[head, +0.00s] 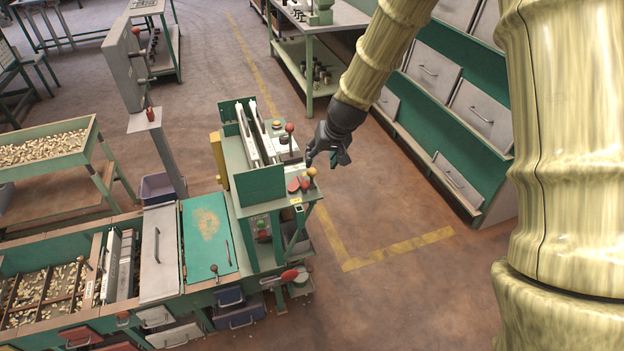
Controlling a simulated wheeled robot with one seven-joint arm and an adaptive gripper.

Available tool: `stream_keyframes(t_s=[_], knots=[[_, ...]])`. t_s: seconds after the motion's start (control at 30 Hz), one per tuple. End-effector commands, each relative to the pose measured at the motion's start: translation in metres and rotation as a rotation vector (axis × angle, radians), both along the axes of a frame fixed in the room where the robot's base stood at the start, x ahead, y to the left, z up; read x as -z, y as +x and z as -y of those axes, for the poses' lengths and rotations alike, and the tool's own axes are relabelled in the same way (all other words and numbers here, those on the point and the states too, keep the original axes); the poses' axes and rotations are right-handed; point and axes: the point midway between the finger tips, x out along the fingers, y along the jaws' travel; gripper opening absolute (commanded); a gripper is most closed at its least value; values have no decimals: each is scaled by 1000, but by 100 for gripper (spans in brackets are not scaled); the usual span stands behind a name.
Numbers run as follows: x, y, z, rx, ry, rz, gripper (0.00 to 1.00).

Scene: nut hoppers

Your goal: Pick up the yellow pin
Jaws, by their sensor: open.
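A small yellow round-topped piece (312,171), which looks like the yellow pin, stands at the right front corner of the green machine (262,186). Red knobs or discs (294,185) sit just left of it. My gripper (326,161) is open and empty, a little above and to the right of the yellow piece. Its dark fingers point down and left, close to the piece. I cannot tell whether a finger touches it. The lower part of the pin is too small to make out.
A red-topped lever (290,128) rises behind the pin. White rails (258,132) run along the machine top. Hoppers of nuts (40,148) stand at left. Green-framed drawers (470,110) line the right side. The floor (390,215) between is clear.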

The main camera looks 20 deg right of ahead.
Motion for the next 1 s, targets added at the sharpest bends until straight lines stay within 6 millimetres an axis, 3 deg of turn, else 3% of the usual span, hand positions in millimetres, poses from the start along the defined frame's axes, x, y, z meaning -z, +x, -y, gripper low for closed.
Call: stream_keyframes(t_s=[0.5,1.0], knots=[[42,20,-6,-1,0,-1,52],[62,31,-11,1,1,-1,52]])
